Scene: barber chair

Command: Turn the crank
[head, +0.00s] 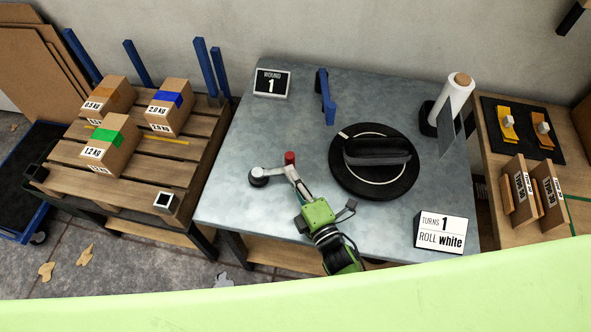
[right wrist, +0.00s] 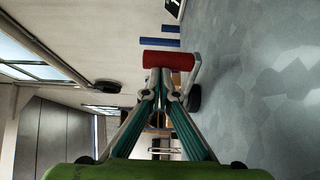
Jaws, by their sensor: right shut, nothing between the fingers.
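The crank (head: 275,172) is a pale grey arm on the metal table, with a dark round hub (head: 258,178) at its left end. Its red handle (head: 290,157) stands at the right end. My right gripper (head: 292,174) comes from the front, its fingers together at the handle end of the crank. In the right wrist view the red handle (right wrist: 168,60) lies across just beyond the closed fingertips (right wrist: 163,80). Nothing shows between the fingers; I cannot tell whether they touch the handle. My left gripper is out of view.
A black turntable (head: 345,187) carries a dark bundle right of the crank. A blue post (head: 327,98) and "WOUND 1" sign (head: 272,83) stand behind. A "TURNS 1 ROLL white" sign (head: 441,232) stands front right. A white roll (head: 452,100) stands at the right edge.

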